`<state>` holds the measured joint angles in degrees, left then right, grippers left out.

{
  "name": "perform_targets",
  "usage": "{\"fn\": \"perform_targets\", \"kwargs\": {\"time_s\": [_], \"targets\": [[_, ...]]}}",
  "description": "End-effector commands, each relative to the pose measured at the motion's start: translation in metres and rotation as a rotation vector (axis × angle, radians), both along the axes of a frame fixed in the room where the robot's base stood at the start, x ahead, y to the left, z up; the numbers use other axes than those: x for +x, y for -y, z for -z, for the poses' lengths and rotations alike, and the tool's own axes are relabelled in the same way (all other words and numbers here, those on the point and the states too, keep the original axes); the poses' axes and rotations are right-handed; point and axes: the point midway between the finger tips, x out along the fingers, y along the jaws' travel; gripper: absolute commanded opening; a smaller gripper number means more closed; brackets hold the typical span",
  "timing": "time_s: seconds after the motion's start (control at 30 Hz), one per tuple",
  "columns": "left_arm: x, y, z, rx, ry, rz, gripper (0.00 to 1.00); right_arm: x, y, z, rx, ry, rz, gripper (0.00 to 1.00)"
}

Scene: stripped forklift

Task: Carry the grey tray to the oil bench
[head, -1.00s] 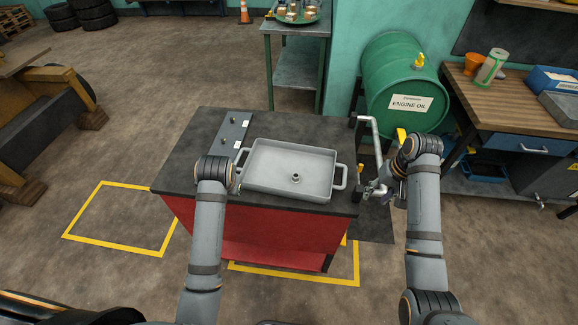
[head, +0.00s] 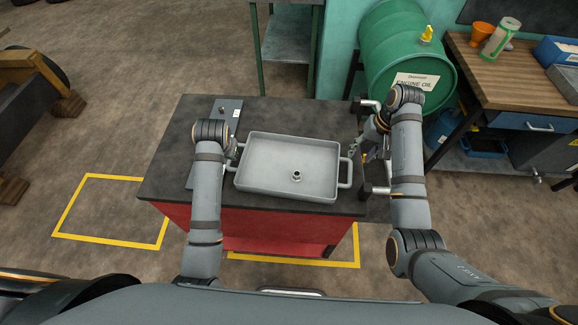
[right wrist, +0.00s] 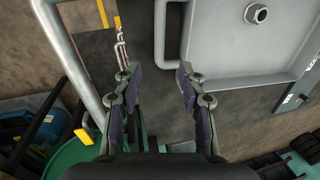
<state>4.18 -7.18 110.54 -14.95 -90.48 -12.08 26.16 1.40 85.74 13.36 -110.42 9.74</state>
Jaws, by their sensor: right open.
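The grey tray (head: 270,165) lies flat on the black top of a red cart (head: 180,170), with a metal nut (head: 297,176) inside. It also shows in the right wrist view (right wrist: 220,40). My right gripper (head: 352,153) is at the tray's right handle. In the right wrist view its open fingers (right wrist: 160,72) stand either side of the line of that handle (right wrist: 159,30), with no grip on it. My left gripper (head: 233,152) is at the tray's left handle; my wrist hides most of it, so its jaws cannot be judged. A wooden-topped bench (head: 462,75) stands at the right.
The bench holds an orange cup (head: 481,33), a green-white container (head: 501,38) and a blue box (head: 557,50). The cart's metal push handle (right wrist: 72,55) runs close beside my right gripper.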

Motion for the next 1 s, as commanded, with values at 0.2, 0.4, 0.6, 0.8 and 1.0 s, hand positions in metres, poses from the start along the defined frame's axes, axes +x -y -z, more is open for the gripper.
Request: {"fn": "perform_targets", "kwargs": {"time_s": [0.2,0.4,0.6,0.8,1.0], "targets": [[0.016,-0.006,0.039,0.002,-0.004,0.001,0.26,0.0,-0.008,0.042,0.0,-0.005,-0.001,0.41],[0.027,-0.01,0.062,0.001,-0.001,-0.001,0.26,0.001,-0.013,0.067,0.0,-0.001,0.001,0.41],[0.031,-0.011,0.07,0.0,0.0,0.0,0.26,0.001,-0.015,0.076,0.0,0.0,0.0,0.41],[0.031,-0.011,0.07,0.0,0.0,0.0,0.26,0.001,-0.015,0.076,-0.001,0.0,0.0,0.41],[0.03,-0.011,0.07,0.0,0.0,0.0,0.03,0.001,-0.015,0.076,-0.001,0.0,0.0,0.18]]}}
